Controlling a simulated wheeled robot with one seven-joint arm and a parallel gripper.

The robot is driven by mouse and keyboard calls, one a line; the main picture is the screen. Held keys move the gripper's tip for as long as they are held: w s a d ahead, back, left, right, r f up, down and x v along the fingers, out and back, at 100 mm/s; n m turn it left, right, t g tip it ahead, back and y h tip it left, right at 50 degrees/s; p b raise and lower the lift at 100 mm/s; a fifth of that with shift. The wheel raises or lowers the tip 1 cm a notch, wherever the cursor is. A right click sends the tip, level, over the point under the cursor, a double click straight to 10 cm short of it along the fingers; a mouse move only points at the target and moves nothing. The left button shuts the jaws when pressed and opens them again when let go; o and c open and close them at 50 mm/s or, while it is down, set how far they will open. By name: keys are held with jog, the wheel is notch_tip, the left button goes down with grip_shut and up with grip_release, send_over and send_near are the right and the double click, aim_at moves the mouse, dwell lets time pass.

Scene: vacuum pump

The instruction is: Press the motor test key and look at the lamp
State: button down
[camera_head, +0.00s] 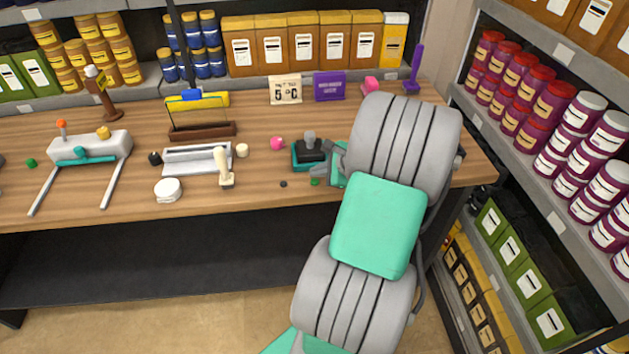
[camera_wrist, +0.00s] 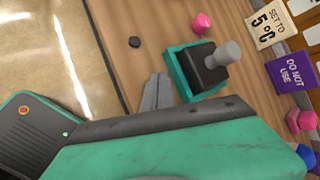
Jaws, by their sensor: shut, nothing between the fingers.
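A small device with a teal base, black body and grey knob on top (camera_head: 311,149) stands on the bench just left of my gripper. It also shows in the wrist view (camera_wrist: 209,68). I cannot tell whether it is the motor test key. A white device with a teal bar, an orange knob and two long legs (camera_head: 90,150) stands at the left of the bench. I cannot make out which thing is the lamp, or whether it is lit. My gripper (camera_wrist: 157,91) is shut and empty, its grey fingertips close beside the teal base. My arm hides part of the bench.
A "SET TO 5°C" card (camera_head: 285,89) and a purple "DO NOT USE" sign (camera_head: 329,86) stand at the back. A pink knob (camera_head: 277,143), a dark disc (camera_head: 283,184) and a cream-handled tool (camera_head: 226,169) lie nearby. Stocked shelves (camera_head: 559,137) flank the bench's right end.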

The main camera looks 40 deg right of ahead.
aim_at(317, 182)
jog(key=shift+f, duration=0.1)
jog(key=shift+f, duration=0.3)
jog(key=shift+f, duration=0.4)
dwell(0.6)
jog(key=shift+r+p, duration=0.8)
notch_tip(317, 182, up, 5)
jog(key=p, duration=0.5)
jog(key=shift+r, duration=0.1)
